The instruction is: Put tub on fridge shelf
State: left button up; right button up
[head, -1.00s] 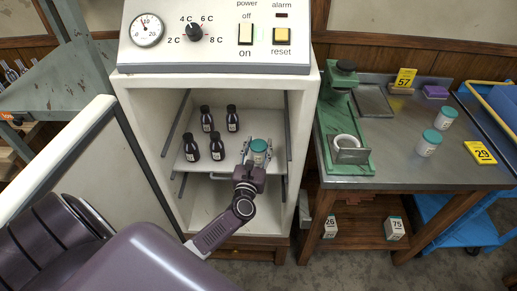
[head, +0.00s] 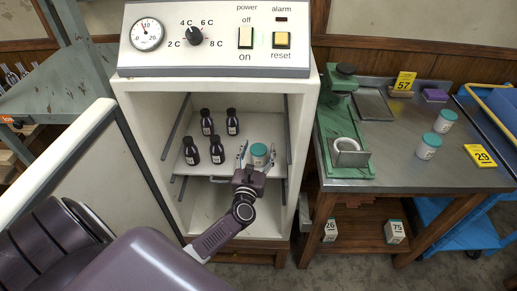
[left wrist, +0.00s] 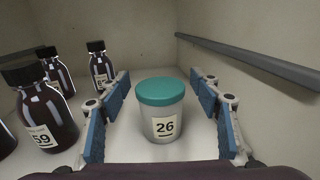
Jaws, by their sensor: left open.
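The tub (head: 259,154), white with a teal lid, stands upright on the upper fridge shelf (head: 232,168). In the left wrist view the tub (left wrist: 162,112) carries a label reading 26. My left gripper (head: 256,160) is inside the fridge. It is open, with its blue-padded fingers (left wrist: 162,125) on either side of the tub and a visible gap at each side. The fridge (head: 302,110) has its door (head: 80,165) swung open to the left. My right gripper is not in view.
Several dark bottles (head: 206,122) stand on the shelf left of the tub; one bottle (left wrist: 45,110) is labelled 59. A shelf rail (left wrist: 265,60) runs along the right wall. Two similar tubs (head: 429,147) stand on the metal bench (head: 400,178) to the right.

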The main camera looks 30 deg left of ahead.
pick_arm(q)
jog(key=v, duration=1.2)
jog(key=s+d+f+m+g+h, duration=0.2)
jog(key=s+d+f+m, duration=0.1)
jog(key=f+m, duration=0.55)
jog(key=s+d+f+m+g+h, duration=0.2)
jog(key=s+d+f+m+h, duration=0.15)
jog(key=f+m, duration=0.5)
jog(key=s+d+f+m+g+h, duration=0.2)
jog(key=s+d+f+m, duration=0.3)
jog(key=f, duration=0.6)
jog(key=s+f+m+g, duration=0.3)
jog(key=s+f+m, duration=0.3)
jog(key=s, duration=0.4)
jog(key=s+a+f+m+g, duration=0.1)
jog(key=s+f+m+g, duration=0.2)
jog(key=s+f+m, duration=0.3)
jog(key=s+a+f+m+g, duration=0.1)
jog(key=s+f+m+g, duration=0.2)
jog(key=s+f+m, duration=0.3)
jog(key=s+m, duration=0.3)
jog(key=s, duration=0.4)
jog(key=shift+s+g+y, duration=0.3)
jog(key=shift+s+y, duration=0.05)
jog(key=shift+f, duration=0.15)
